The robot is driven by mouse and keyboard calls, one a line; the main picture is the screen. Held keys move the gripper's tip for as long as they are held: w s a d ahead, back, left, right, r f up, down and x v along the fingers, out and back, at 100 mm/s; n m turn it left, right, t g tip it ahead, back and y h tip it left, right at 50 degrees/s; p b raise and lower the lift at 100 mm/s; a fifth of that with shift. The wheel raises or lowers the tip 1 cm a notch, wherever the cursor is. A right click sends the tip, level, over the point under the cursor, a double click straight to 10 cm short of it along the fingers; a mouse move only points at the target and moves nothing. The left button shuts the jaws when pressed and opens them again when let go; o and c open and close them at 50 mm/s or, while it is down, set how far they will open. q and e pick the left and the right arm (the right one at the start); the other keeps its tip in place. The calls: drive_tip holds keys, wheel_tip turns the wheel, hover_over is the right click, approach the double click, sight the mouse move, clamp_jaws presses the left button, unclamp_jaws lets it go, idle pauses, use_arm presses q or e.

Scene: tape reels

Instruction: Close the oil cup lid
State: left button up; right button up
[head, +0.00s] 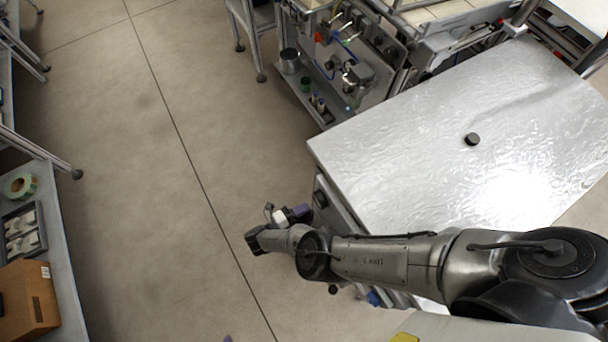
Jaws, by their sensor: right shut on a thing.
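My right arm reaches in from the right, and its gripper (290,214) is at the left side of the machine with the shiny metal top. The gripper is small and partly hidden by my wrist. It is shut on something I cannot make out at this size. My left gripper is not in view.
The shiny metal top (420,170) carries a small black knob (472,139). Another machine (345,70) stands behind it. At the far left, a bench holds a green tape reel (20,186), a grey tray (8,222) and a cardboard box (25,300). The floor between is clear.

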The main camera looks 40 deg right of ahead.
drive_tip(key=shift+r+m, duration=0.1)
drive_tip(key=shift+m, duration=0.2)
drive_tip(key=o, duration=0.7)
drive_tip(key=shift+o, duration=0.3)
idle(0.4)
